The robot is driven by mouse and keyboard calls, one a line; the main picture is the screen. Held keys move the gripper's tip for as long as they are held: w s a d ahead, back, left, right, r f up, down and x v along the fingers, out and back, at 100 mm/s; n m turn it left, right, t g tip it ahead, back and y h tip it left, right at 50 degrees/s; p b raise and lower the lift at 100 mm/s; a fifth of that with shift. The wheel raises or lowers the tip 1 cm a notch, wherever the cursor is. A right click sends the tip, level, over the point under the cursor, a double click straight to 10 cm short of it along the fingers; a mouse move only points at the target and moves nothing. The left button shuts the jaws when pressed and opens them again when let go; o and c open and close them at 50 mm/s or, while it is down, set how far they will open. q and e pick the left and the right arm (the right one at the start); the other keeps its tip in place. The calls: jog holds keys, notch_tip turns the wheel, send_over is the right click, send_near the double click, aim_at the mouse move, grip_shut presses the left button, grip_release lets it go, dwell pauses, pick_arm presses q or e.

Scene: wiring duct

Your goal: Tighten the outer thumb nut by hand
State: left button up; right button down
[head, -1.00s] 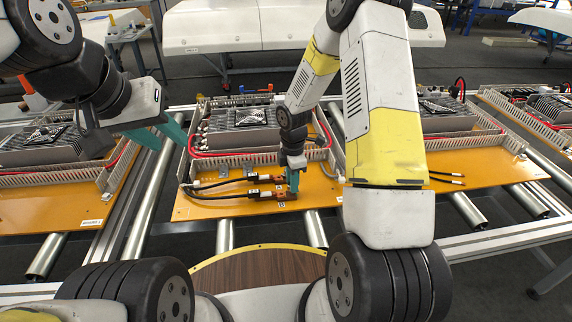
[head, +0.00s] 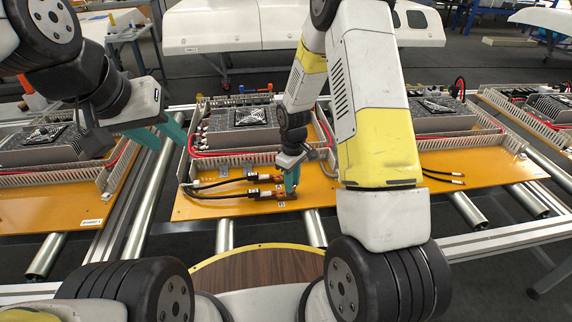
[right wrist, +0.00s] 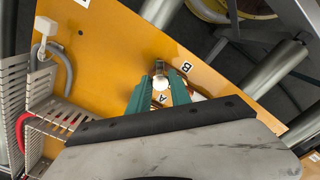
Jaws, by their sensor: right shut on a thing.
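The orange board (head: 215,208) carries two black cables with orange-brown ends, the nearer one (head: 265,194) and the farther one (head: 255,178). My right gripper (head: 291,186) points down at these ends. In the right wrist view its teal fingers (right wrist: 160,86) are shut on a pale, round thumb nut (right wrist: 160,81), beside the printed letters A (right wrist: 162,98) and B (right wrist: 186,67). In the head view the fingers hide the nut. My left gripper (head: 160,134) is open and empty, held up left of the board.
A finned heat-sink box with a fan (head: 250,118) and slotted grey duct (head: 230,160) stand behind the cables. Similar boards lie left and right on the roller conveyor (head: 140,225). The front of the orange board is clear.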

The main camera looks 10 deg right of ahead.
jog(key=m, duration=0.4)
jog(key=shift+w+a+r+m, duration=0.1)
jog(key=shift+m, duration=0.2)
jog(key=m, duration=0.3)
jog(key=shift+m, duration=0.4)
jog(key=m, duration=0.8)
jog(key=shift+a, duration=0.1)
jog(key=m, duration=0.7)
jog(key=shift+w, duration=0.1)
jog(key=m, duration=0.6)
jog(key=shift+w+m, duration=0.1)
jog(key=shift+m, duration=0.3)
